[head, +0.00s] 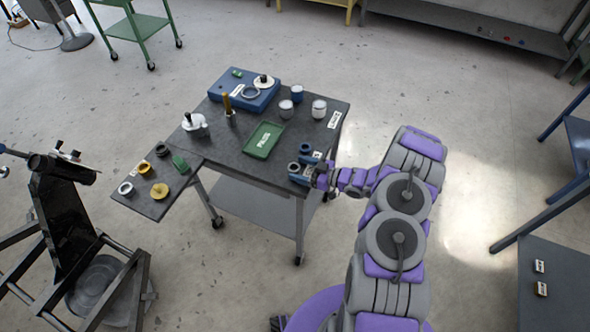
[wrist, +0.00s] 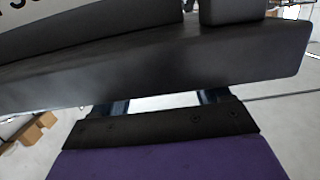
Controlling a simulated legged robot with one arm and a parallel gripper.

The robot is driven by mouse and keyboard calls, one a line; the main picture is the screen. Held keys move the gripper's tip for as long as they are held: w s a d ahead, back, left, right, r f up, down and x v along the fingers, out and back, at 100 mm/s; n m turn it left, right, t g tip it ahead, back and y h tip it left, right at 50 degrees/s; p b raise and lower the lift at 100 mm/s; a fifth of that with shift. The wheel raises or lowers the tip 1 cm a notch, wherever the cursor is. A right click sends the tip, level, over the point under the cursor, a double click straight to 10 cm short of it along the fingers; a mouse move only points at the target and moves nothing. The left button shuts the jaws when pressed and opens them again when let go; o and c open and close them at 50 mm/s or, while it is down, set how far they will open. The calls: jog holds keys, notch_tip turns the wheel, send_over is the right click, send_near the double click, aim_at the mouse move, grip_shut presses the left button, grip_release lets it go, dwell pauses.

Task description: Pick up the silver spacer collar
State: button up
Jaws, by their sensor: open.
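A silver ring (head: 126,189), which looks like the spacer collar, lies on the low left leaf of the dark worktable (head: 222,150). Another pale ring (head: 251,93) lies on the blue box at the back of the table, so I cannot be sure which one is the collar. My gripper (head: 307,172) is open at the table's front right corner, far to the right of the silver ring. In the wrist view my open jaws (wrist: 163,104) are partly hidden by a dark slab-like edge close in front. No collar shows there.
A yellow ring (head: 159,191) and a green part (head: 180,163) lie near the silver ring. A green tray (head: 263,139) sits mid-table, with white cups (head: 319,109) behind. The blue box (head: 228,85) is at the back. A black framed stand (head: 62,220) is close to the left leaf.

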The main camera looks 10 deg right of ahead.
jog(key=shift+a, duration=0.3)
jog(key=shift+d, duration=0.1)
jog(key=c, duration=1.1)
jog(key=shift+c, duration=0.2)
